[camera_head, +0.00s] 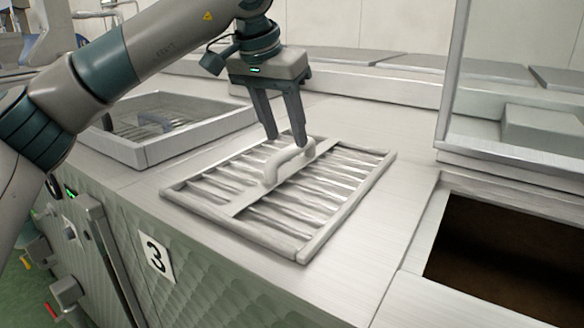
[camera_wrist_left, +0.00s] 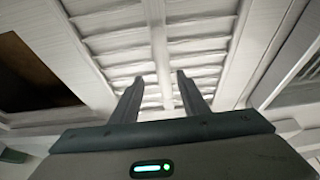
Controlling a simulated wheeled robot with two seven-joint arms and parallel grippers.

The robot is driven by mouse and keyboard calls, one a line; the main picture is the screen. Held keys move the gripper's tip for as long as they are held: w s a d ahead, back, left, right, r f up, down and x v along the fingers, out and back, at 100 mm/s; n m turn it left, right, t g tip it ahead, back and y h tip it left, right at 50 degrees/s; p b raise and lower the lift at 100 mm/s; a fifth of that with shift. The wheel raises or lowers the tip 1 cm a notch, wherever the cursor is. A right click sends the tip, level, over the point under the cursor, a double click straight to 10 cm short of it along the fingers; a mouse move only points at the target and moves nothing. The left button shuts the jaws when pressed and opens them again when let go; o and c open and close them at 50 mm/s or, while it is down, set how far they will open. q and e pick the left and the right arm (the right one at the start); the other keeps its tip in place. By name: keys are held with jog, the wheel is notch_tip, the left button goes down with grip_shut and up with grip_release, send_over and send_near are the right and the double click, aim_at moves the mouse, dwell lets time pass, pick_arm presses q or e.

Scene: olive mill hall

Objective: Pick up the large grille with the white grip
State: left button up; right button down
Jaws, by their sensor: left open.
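The large grille (camera_head: 335,215) lies flat on the metal machine top, a pale rectangular frame with slanted slats. Its white grip (camera_head: 284,165) arches up from the crossbar in the middle. My left gripper (camera_head: 286,140) points down with its fingers apart at the far end of the grip; whether it touches the grip I cannot tell. In the left wrist view, slats of the grille (camera_wrist_left: 112,42) lie beyond the open fingers (camera_wrist_left: 158,78), with the crossbar running between them. The grip is not clear there. My right gripper is not in view.
A rectangular opening (camera_head: 505,245) with a dark brown inside is at the right. A framed tray (camera_head: 150,150) with another grille stands at the left. A raised metal frame (camera_head: 520,160) is at the back right. A "3" label (camera_head: 157,257) marks the front face.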

aim_at(290, 147)
pick_arm(q)
jog(key=shift+w+d+f+p, duration=0.1)
jog(key=shift+w+f+p, duration=0.25)
jog(key=shift+p, duration=0.25)
jog(key=p+x, duration=0.1)
jog(key=x, duration=0.1)
jog(key=p+x, duration=0.1)
jog(key=shift+w+f, duration=0.25)
jog(key=shift+w, duration=0.2)
jog(key=shift+w+d+f, duration=0.1)
jog(key=shift+f, duration=0.15)
grip_shut()
dwell(0.8)
